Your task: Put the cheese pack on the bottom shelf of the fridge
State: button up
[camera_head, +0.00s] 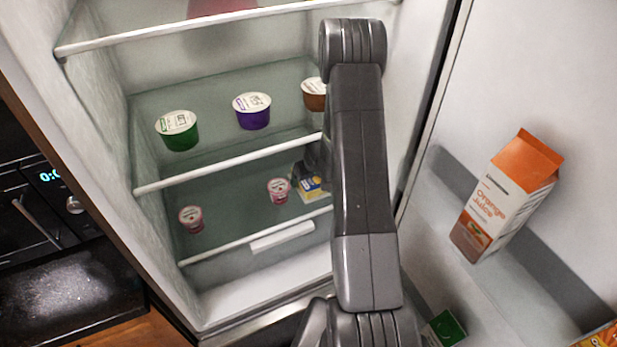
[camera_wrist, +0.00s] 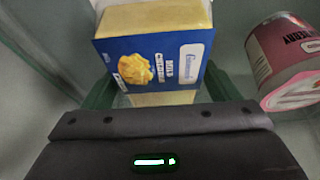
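The cheese pack (camera_head: 314,189) is a blue and yellow box at the right front of the fridge's lower glass shelf (camera_head: 240,220). In the wrist view the pack (camera_wrist: 160,60) stands between the two dark fingers of my gripper (camera_wrist: 160,88), its blue printed face towards the camera. The fingers lie close along both sides; whether they press on it is not clear. In the head view my arm hides most of the gripper and part of the pack. Whether the pack's base rests fully on the glass is hard to tell.
A pink yogurt cup (camera_head: 279,190) stands just left of the pack; it also shows in the wrist view (camera_wrist: 285,60). Another pink cup (camera_head: 191,219) is further left. Larger cups stand on the shelf above, whose white front edge (camera_head: 230,163) is close overhead. The door holds an orange juice carton (camera_head: 505,195).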

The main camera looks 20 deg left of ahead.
jog(key=o, duration=0.4)
jog(key=shift+c, duration=0.2)
jog(key=shift+s+d+r, duration=0.15)
jog(key=shift+d+r, duration=0.05)
jog(key=shift+r, duration=0.5)
jog(key=s+d+b, duration=0.3)
jog(key=d, duration=0.1)
jog(key=s+d+b, duration=0.4)
jog(key=shift+f, duration=0.1)
jog(key=shift+s+d, duration=0.45)
jog(key=shift+s, duration=0.05)
